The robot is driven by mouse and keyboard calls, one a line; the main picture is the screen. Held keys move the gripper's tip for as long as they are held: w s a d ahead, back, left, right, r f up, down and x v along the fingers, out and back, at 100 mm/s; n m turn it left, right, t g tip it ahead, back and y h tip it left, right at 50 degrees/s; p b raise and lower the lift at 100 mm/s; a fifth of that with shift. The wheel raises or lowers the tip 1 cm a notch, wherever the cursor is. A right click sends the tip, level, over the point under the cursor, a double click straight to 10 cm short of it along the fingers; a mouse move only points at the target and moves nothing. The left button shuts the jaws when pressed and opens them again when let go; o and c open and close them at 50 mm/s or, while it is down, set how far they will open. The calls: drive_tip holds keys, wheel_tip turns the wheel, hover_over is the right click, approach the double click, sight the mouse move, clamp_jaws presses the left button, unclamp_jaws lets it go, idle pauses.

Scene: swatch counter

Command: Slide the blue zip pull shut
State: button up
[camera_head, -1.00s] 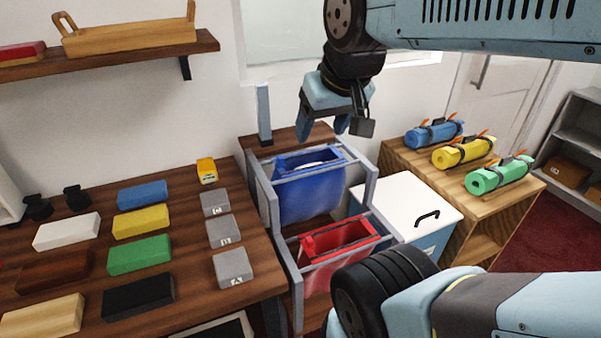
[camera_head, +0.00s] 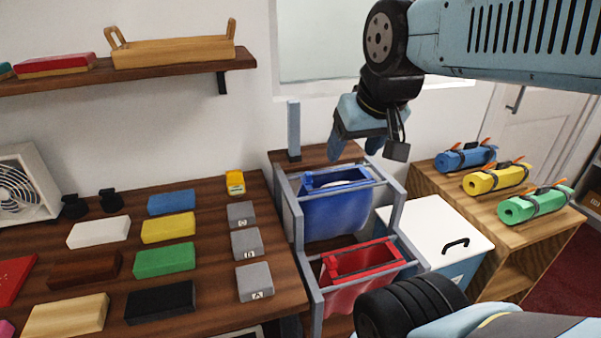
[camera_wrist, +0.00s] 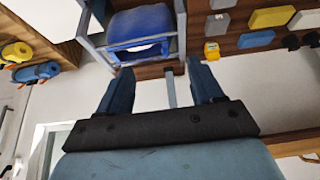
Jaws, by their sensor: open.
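A blue bag (camera_head: 338,212) hangs open in the upper bay of a grey frame (camera_head: 297,212), with something white showing inside its mouth. It also shows in the wrist view (camera_wrist: 140,27), beyond my fingers. I cannot make out a blue zip pull on it in either view. My gripper (camera_head: 352,152) is open and empty, above and behind the bag's mouth and touching nothing. In the wrist view its two fingers (camera_wrist: 160,92) stand apart with free space between them.
A red bag (camera_head: 362,262) hangs in the lower bay. A grey post (camera_head: 293,130) stands at the back left of the frame. A white-lidded box (camera_head: 435,228) and rolled mats (camera_head: 497,180) are at right. Swatch blocks (camera_head: 168,227) cover the left counter.

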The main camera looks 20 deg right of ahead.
drive_tip(key=shift+c, duration=0.2)
drive_tip(key=shift+w+r, duration=0.1)
drive_tip(key=shift+w, duration=0.15)
drive_tip(key=shift+c, duration=1.4)
drive_tip(key=w+g, duration=0.1)
drive_tip(key=w, duration=0.4)
drive_tip(key=w+g, duration=0.1)
drive_tip(key=w, duration=0.5)
drive_tip(key=shift+w+g, duration=0.2)
drive_tip(key=shift+g, duration=0.2)
drive_tip(key=shift+c, duration=0.6)
drive_tip(key=g, duration=0.3)
hover_over(308, 173)
wheel_tip(308, 173, down, 6)
wheel_tip(308, 173, down, 14)
drive_tip(key=shift+f, duration=0.1)
clamp_jaws()
